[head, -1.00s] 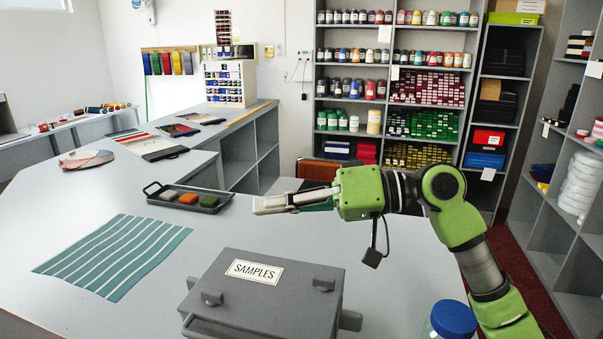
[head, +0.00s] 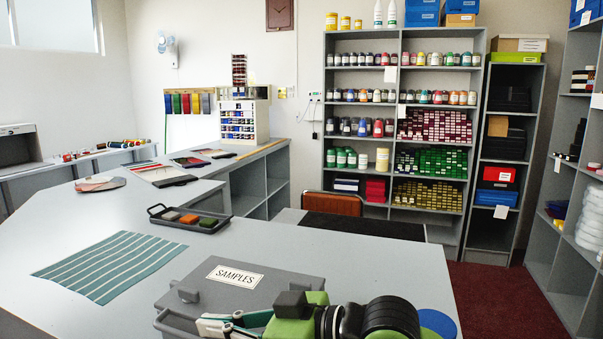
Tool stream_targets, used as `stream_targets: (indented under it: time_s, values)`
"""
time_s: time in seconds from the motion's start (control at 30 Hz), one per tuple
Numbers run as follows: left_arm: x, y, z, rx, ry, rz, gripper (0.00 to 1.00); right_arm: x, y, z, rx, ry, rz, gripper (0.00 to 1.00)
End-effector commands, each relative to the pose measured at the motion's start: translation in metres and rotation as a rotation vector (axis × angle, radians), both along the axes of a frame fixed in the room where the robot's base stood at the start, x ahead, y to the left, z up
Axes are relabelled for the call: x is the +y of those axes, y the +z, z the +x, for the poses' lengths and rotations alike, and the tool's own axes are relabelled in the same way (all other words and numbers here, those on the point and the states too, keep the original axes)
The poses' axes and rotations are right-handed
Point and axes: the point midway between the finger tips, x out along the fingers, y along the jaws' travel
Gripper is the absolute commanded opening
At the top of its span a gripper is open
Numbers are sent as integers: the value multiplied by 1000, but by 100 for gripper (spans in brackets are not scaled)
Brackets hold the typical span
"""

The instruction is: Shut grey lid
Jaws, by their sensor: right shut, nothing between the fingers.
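The grey lid (head: 210,291) bears a white SAMPLES label and lies nearly flat over its grey box (head: 172,320) at the front edge of the view. Whether it is fully down on the box I cannot tell, as my right arm hides its near right part. My right gripper (head: 208,326) is shut and empty, with its pale fingers over the lid's near side in the picture. I cannot tell whether they touch it. My left gripper is not in view.
A dark tray with coloured blocks (head: 190,229) and a striped teal cloth (head: 108,266) lie on the grey counter (head: 330,262).

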Motion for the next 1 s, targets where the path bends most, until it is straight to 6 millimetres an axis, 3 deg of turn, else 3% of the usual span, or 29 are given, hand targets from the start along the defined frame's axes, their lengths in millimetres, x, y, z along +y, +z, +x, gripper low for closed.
stream_targets:
  time_s: [0.2, 0.4, 0.83, 1.0]
  values:
    - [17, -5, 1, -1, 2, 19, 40, 5, -20, -2, 2, 0, 1, 0]
    - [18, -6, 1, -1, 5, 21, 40, 7, -26, -2, 3, -1, 0, 0]
    - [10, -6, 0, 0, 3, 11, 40, 6, -31, -2, 11, 0, -8, 0]
    - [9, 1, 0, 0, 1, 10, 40, 7, -25, -2, 12, 0, -8, 0]
